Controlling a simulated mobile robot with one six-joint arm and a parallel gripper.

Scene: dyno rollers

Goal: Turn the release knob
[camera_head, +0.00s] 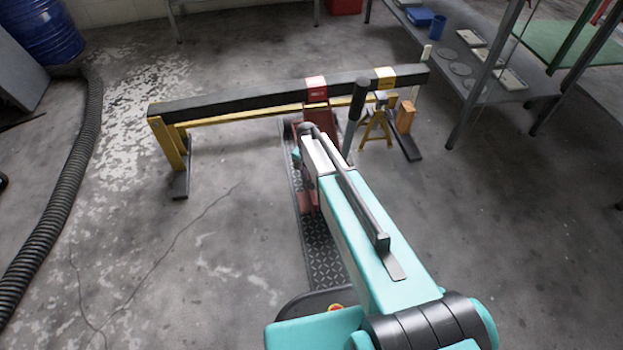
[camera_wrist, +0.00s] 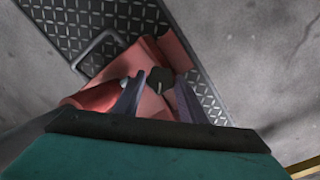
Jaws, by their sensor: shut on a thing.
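The release knob (camera_wrist: 160,79) is a small dark knob with a pale mark on it, seen in the wrist view on the red jack (camera_wrist: 92,96). My gripper (camera_wrist: 160,86) is shut on the knob, with one dark finger on each side of it. In the head view the red jack (camera_head: 317,118) stands under the middle of a black and yellow beam. My own arm hides the knob and most of my gripper there.
The beam (camera_head: 240,97) spans the floor on yellow legs. A treadplate strip (camera_head: 318,240) runs beneath the jack. A yellow stand (camera_head: 376,128) is to the right, near a grey workbench (camera_head: 480,70). A ribbed black hose (camera_head: 70,190) lies left. Floor between hose and jack is clear.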

